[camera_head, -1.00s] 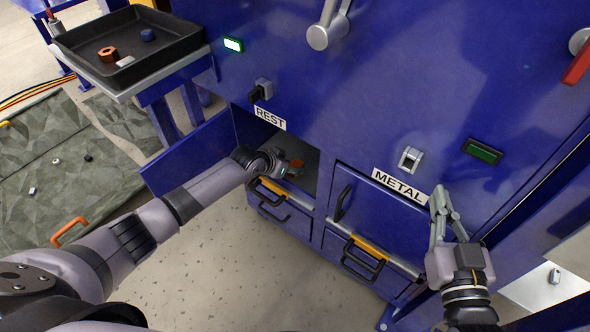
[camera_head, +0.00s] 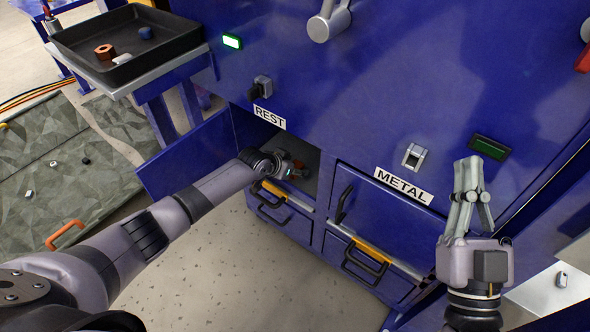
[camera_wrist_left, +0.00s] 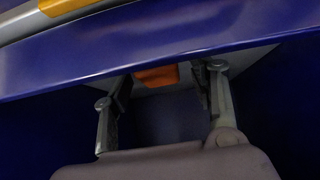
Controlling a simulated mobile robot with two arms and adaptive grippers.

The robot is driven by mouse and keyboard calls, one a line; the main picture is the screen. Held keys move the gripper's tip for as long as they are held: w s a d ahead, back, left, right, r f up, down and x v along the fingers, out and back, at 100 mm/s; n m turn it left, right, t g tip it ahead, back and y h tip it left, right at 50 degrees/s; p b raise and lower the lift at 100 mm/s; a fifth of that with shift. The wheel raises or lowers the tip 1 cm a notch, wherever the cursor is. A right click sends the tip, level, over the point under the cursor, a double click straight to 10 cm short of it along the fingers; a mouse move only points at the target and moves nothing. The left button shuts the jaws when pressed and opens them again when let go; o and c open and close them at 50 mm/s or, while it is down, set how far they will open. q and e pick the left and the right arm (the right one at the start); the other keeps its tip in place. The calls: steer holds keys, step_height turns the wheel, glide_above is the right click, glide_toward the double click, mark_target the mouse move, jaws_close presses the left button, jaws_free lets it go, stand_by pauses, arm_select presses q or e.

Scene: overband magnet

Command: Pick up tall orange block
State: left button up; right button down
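The orange block (camera_wrist_left: 157,76) shows in the left wrist view beyond my left gripper, partly cut off by a blue edge above it. My left gripper (camera_wrist_left: 160,85) is open, its two fingers apart with the block ahead between them and no visible contact. In the head view my left gripper (camera_head: 292,168) reaches into the open compartment under the REST label (camera_head: 269,117), and the block is mostly hidden there. My right gripper (camera_head: 468,165) is raised in front of the blue machine beside the METAL label (camera_head: 403,186), its fingers together and empty.
A blue door (camera_head: 188,158) stands open left of the compartment. Handled drawers (camera_head: 272,208) lie below it. A black tray (camera_head: 185,55) with small parts stands at the upper left. Free floor lies in front.

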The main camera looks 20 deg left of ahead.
arm_select(q)
steer(key=c, duration=0.8)
steer(key=shift+r, duration=0.2)
